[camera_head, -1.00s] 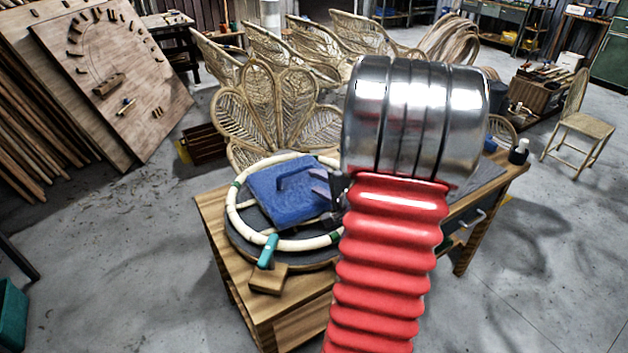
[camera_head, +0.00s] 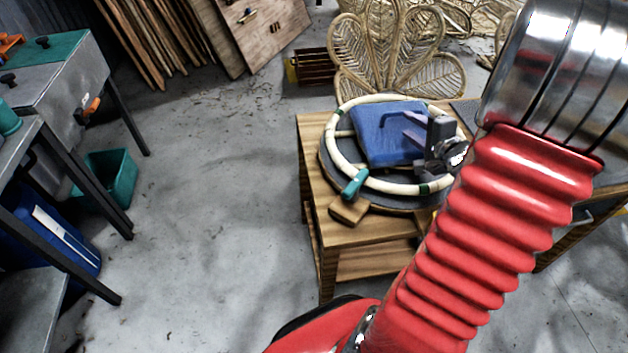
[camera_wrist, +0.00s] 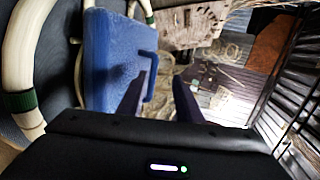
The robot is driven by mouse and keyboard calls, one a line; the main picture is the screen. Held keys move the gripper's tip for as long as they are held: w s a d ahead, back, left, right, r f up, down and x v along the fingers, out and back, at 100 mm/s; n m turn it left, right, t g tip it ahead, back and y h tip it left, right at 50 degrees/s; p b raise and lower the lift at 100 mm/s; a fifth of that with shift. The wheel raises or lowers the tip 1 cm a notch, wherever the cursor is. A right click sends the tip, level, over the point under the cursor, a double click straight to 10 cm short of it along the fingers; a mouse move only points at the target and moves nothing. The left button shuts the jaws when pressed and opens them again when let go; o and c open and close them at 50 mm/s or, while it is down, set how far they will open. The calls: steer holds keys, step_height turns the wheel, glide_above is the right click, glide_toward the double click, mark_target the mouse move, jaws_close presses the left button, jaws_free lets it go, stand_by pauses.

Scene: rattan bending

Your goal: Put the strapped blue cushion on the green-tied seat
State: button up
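The blue cushion (camera_head: 372,147) with its dark blue strap (camera_head: 386,121) lies within a cream ring seat (camera_head: 339,158) with green ties, on a round dark board. In the wrist view the cushion (camera_wrist: 113,65) stands left of my fingers, and its strap (camera_wrist: 152,78) arches out toward the gap between them. My gripper (camera_head: 406,127) is at the strap on the cushion's right side. In the wrist view its two fingers (camera_wrist: 163,75) are apart, one on either side of the strap's end. I cannot tell whether they touch it.
The wooden workbench (camera_head: 375,230) carries the board, with a teal-handled tool (camera_head: 354,183) and a wood block (camera_head: 347,211) at its front left. A rattan peacock chair back (camera_head: 395,55) stands behind. A grey table (camera_head: 60,75) and teal bin (camera_head: 107,177) stand left; floor between is clear.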

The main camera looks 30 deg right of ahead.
steer(key=w+a+r+n+g+y, duration=0.1)
steer(key=a+r+n+y, duration=0.15)
steer(key=a, duration=0.75)
steer(key=a+r+n+g+y, duration=0.1)
steer(key=a+n+g+y, duration=0.2)
steer(key=a, duration=0.6)
steer(key=w+a+r+n+y, duration=0.1)
steer(key=a+r+n+y, duration=0.3)
steer(key=a, duration=0.6)
steer(key=s+a+f+n+g+h, duration=0.15)
steer(key=s+a+n+g, duration=0.25)
steer(key=s+a+n, duration=0.4)
steer(key=s+r+n+h, duration=0.3)
steer(key=s+h, duration=0.2)
steer(key=s, duration=0.1)
steer(key=shift+s+a+r, duration=0.3)
steer(key=shift+s+a, duration=0.1)
steer(key=shift+a, duration=0.05)
steer(key=shift+s, duration=0.1)
